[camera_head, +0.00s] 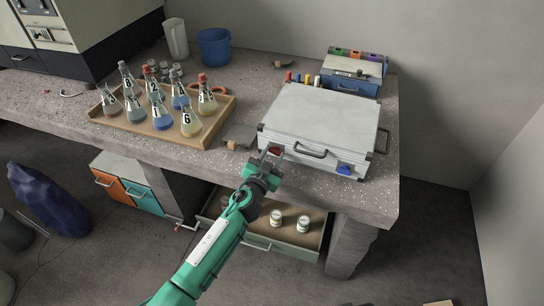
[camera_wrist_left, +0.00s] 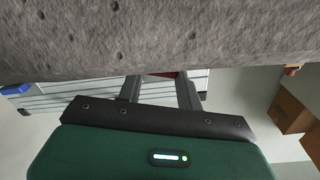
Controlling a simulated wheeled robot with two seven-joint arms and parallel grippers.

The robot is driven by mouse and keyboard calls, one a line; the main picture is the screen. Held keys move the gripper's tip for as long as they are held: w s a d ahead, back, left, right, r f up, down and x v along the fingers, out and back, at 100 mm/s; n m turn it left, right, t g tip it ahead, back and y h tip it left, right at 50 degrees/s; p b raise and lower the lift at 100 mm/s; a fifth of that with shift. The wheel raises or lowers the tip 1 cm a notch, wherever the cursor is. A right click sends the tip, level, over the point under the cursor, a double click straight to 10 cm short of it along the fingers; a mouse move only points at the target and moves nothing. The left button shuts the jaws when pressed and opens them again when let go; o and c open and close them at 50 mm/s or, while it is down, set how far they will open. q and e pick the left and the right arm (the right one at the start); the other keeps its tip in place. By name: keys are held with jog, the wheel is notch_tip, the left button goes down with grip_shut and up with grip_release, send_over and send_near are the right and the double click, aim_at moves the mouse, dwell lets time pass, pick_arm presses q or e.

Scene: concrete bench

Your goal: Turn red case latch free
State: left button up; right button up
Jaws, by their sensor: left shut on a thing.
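The silver case (camera_head: 318,118) lies closed on the bench, its dark handle (camera_head: 311,151) facing the front edge. The red latch (camera_head: 276,150) is at the left of its front side and is partly hidden by my gripper. A blue latch (camera_head: 345,170) is at the right of that side. My left gripper (camera_head: 268,157) is at the red latch, shut on it. In the left wrist view, a bit of the red latch (camera_wrist_left: 165,74) shows between the two fingers (camera_wrist_left: 160,90), with the ribbed case side (camera_wrist_left: 70,97) behind. My right gripper is not in view.
A wooden tray (camera_head: 223,118) of numbered flasks stands left of the case. A blue toolbox (camera_head: 350,85) and several small coloured objects stand behind it. Below the bench, an open drawer (camera_head: 290,247) holds jars. The bench edge (camera_head: 370,205) runs close under my gripper.

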pick_arm(q)
jog(key=shift+m, duration=0.3)
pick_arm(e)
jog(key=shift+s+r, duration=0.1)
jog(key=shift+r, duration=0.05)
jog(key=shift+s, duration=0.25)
pick_arm(q)
jog(key=o, duration=1)
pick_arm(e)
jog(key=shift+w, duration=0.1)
pick_arm(q)
jog(key=shift+s+a, duration=0.1)
jog(key=shift+s, duration=0.2)
jog(key=v, duration=1.3)
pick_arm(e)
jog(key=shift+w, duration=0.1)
